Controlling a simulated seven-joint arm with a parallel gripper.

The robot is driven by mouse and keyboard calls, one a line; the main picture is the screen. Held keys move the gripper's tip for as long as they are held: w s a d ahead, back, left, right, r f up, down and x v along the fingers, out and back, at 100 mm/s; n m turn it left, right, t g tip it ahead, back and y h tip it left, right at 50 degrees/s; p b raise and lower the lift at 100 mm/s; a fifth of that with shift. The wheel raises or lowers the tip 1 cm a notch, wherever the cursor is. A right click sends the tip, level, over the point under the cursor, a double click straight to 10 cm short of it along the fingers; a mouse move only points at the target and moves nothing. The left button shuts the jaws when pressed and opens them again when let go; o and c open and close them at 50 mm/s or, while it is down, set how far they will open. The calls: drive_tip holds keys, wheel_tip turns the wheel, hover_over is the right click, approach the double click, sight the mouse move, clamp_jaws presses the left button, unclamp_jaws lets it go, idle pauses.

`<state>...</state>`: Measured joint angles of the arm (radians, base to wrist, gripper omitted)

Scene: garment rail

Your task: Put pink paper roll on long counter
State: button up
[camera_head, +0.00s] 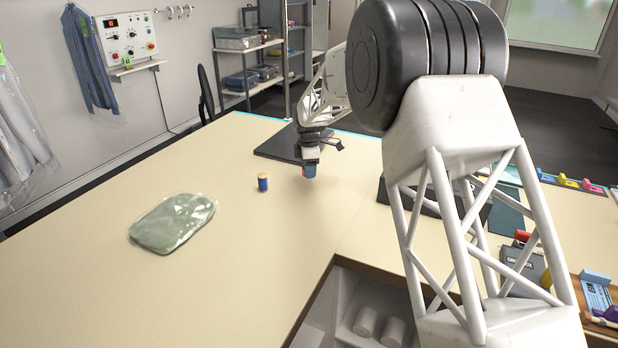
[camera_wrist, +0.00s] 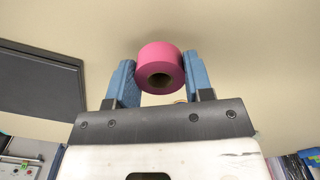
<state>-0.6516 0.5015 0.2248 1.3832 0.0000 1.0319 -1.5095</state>
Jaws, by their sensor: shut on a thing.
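The pink paper roll (camera_wrist: 160,59) is between the two blue fingers of my gripper (camera_wrist: 159,80) in the wrist view, with the dark hole of its core facing the camera. The fingers are shut on its sides. In the head view my gripper (camera_head: 310,170) is low over the far part of the long counter (camera_head: 230,280), just in front of a dark flat board. I cannot tell whether the roll touches the counter top.
A blue spool (camera_head: 262,184) stands left of my gripper. A bagged green garment (camera_head: 173,222) lies further left. The dark board (camera_head: 284,146) is behind my gripper. Boxes and small items crowd the right side. The counter's middle and front are clear.

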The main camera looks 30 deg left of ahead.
sight(309, 183)
drive_tip(key=shift+f, duration=1.75)
drive_tip(key=shift+f, duration=0.15)
drive_tip(key=o, duration=0.9)
wheel_tip(309, 183, up, 12)
drive_tip(key=shift+r, duration=0.2)
